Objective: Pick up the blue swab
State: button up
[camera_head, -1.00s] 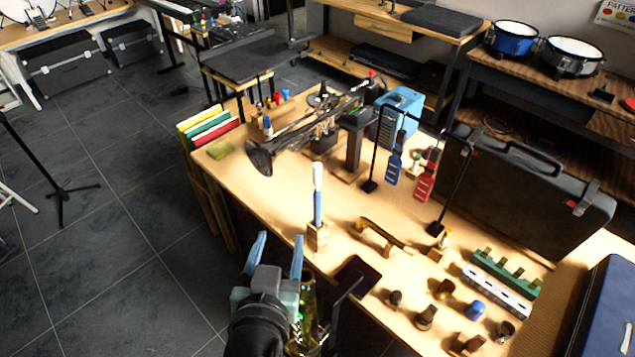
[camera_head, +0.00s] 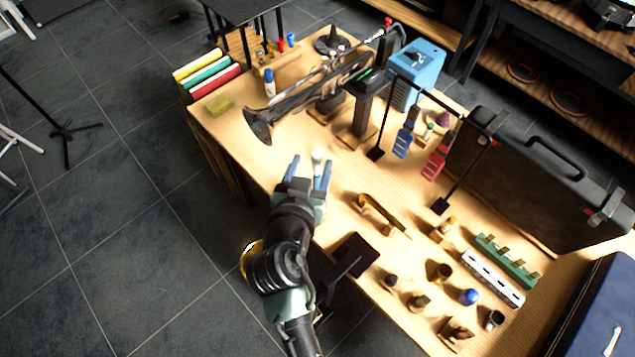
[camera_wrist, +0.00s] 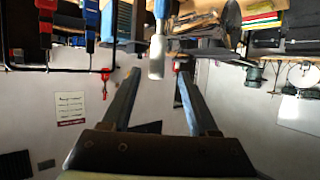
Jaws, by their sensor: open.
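The blue swab stands upright, with a pale head (camera_head: 317,156) and a blue shaft. In the head view only its upper part shows, and my gripper hides its lower part and its wooden holder. In the wrist view the swab (camera_wrist: 157,48) hangs from the top edge, blue part above and pale end below, so that view looks inverted. My gripper (camera_head: 310,169) is open, with its two blue fingers around the line of the swab. In the wrist view the pale end lies between the fingertips (camera_wrist: 159,74), with gaps on both sides; depth is hard to tell.
A dark trumpet (camera_head: 300,100) on a stand lies behind my gripper. A black frame with blue (camera_head: 403,143) and red (camera_head: 436,162) hanging tools stands to the right. A brass-coloured piece (camera_head: 383,214) and several small parts lie on the table's right.

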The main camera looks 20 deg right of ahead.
jog(key=p+x, duration=0.2)
jog(key=x, duration=0.5)
jog(key=shift+d+r, duration=0.15)
jog(key=shift+d, duration=0.15)
jog(key=shift+s, duration=0.1)
grip_shut()
